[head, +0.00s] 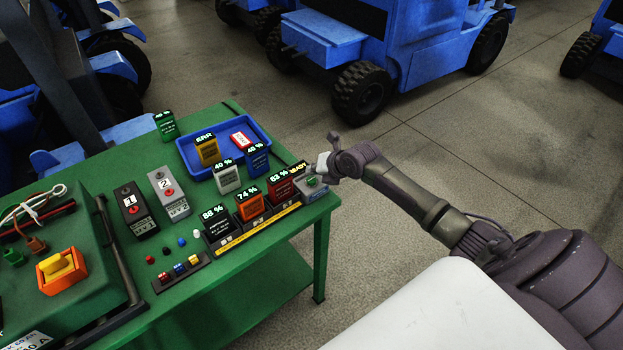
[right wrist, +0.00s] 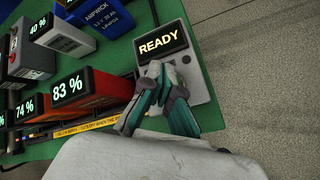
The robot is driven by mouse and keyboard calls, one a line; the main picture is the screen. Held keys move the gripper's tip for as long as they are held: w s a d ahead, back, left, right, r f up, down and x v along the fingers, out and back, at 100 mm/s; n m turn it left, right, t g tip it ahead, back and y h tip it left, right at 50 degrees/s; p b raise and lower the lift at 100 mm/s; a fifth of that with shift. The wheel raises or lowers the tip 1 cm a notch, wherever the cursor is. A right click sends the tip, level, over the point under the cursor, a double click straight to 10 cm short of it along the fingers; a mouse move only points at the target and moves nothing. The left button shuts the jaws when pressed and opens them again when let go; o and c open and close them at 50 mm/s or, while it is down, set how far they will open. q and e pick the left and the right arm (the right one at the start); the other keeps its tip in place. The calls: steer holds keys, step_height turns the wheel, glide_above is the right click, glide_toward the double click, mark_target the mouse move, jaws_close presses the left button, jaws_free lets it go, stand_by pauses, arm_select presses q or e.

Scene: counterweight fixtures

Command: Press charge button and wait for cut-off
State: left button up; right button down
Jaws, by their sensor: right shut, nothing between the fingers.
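A grey charger box (head: 313,190) stands at the right end of the green table, with a black display reading READY (head: 298,168). A small green spot, perhaps its button (head: 312,182), shows on its top. My right gripper (head: 322,165) is shut and empty, close over the box. In the right wrist view the closed fingertips (right wrist: 158,70) lie just below the READY display (right wrist: 162,46) and cover part of the charger's face (right wrist: 197,80). I cannot tell whether they touch it. My left gripper is not in view.
Next to the charger a rack holds batteries showing 83 % (head: 280,187), 74 % (head: 250,206) and 88 % (head: 216,224). Open floor lies right of the table.

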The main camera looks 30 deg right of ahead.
mark_target(313, 180)
steer(key=shift+f, duration=0.15)
stand_by(0.4)
steer(key=shift+f+b, duration=0.25)
steer(key=shift+b, duration=0.2)
steer(key=shift+f+b, duration=0.6)
steer(key=shift+f, duration=0.05)
stand_by(0.5)
steer(key=shift+r, duration=0.1)
steer(key=shift+r+p, duration=0.75)
steer(key=shift+r, duration=0.15)
steer(key=shift+r, duration=0.15)
step_height(313, 180, up, 5)
steer(key=p, duration=0.3)
steer(key=shift+p, duration=0.4)
steer(key=shift+a+f, duration=0.1)
steer(key=shift+f, duration=0.1)
